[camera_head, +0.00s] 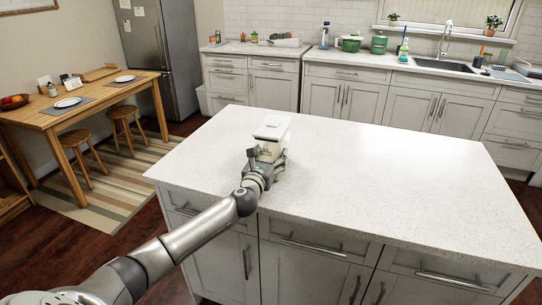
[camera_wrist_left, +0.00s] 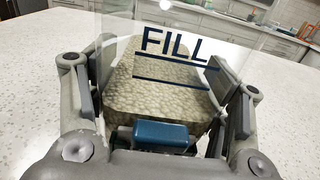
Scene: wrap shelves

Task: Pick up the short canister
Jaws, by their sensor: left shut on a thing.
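The short canister (camera_head: 271,130) is at the far left part of the island top in the head view, with a pale, flat lid. In the left wrist view the canister (camera_wrist_left: 155,95) is clear-walled, with beige grainy contents, dark "FILL" lettering and a blue latch at its near side. My left gripper (camera_head: 266,158) reaches it from the near side. In the left wrist view the fingers of my left gripper (camera_wrist_left: 165,85) stand on both sides of the canister, shut on it. I cannot tell whether its base touches the island. My right gripper is not in view.
The white speckled island top (camera_head: 380,170) is otherwise bare, with wide free room to the right. A wooden table (camera_head: 95,95) with plates and stools (camera_head: 80,150) stands at the left. Back counters hold green pots (camera_head: 350,43), bottles and a sink (camera_head: 443,65).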

